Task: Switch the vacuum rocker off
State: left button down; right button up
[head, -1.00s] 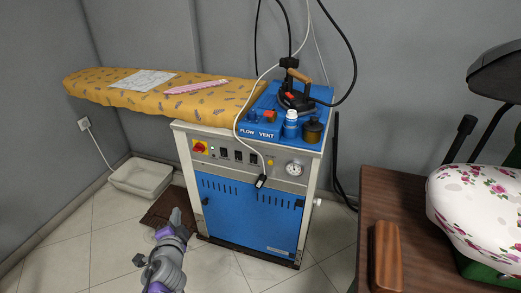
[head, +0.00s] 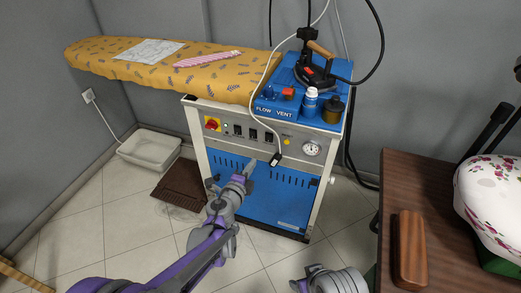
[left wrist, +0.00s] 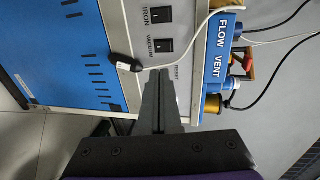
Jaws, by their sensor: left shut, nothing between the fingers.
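The vacuum rocker (left wrist: 164,45) is a small black switch labelled VACUUM on the pale control panel. In the head view it is the rightmost of the small black rockers (head: 268,137). Which way it is tipped is too small to tell. My left gripper (left wrist: 159,72) is shut and empty, its tips in front of the panel by the RESET label, just beside the rocker. In the head view my left gripper (head: 250,165) is below the rocker row. Contact with the panel cannot be told. Part of my right arm (head: 330,281) shows at the bottom edge; its fingers are unclear.
The iron rocker (left wrist: 166,14) sits beside the vacuum one. A white cord with a black end piece (head: 275,159) hangs close to my left gripper. A red-yellow switch (head: 212,124) and a gauge (head: 312,149) flank the panel. A wooden table (head: 383,240) stands at right.

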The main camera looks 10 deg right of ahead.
pick_arm(q)
jog(key=b, duration=0.1)
send_near(268, 137)
jog(key=x, duration=0.2)
jog(key=f+x, duration=0.1)
jog(key=x, duration=0.2)
jog(key=shift+w, duration=0.1)
jog(key=shift+w+d+r, duration=0.1)
jog(key=shift+w+d, duration=0.25)
jog(key=shift+w, duration=0.25)
jog(key=shift+w+d+b, duration=0.15)
jog(key=shift+w+b, duration=0.1)
jog(key=shift+b, duration=0.25)
jog(key=shift+r, duration=0.15)
